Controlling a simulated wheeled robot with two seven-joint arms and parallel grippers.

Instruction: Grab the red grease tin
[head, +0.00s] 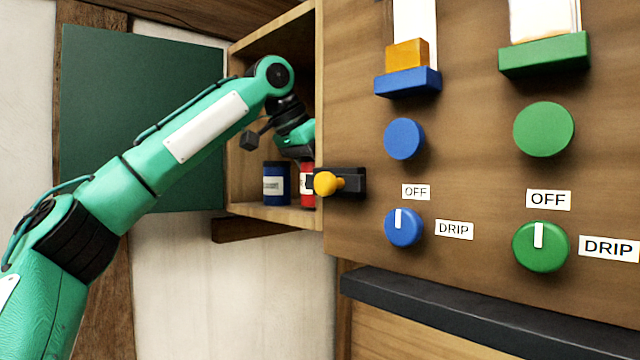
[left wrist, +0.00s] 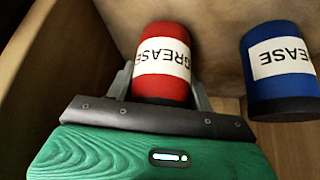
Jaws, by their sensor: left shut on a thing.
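The red grease tin (left wrist: 160,85) has a white label with the word GREASE. It stands in a wooden cabinet (head: 240,125), and part of it shows in the head view (head: 307,184). My left gripper (left wrist: 160,90) is shut on the red tin, with a finger on each side of it. In the head view the left gripper is mostly hidden behind its wrist and the panel edge. My right gripper is in neither view.
A blue grease tin (head: 276,184) stands beside the red one, to its left in the head view. The open green door (head: 140,120) is left of the cabinet. A panel (head: 460,150) with knobs and a yellow-knobbed lever (head: 327,183) borders the cabinet's right side.

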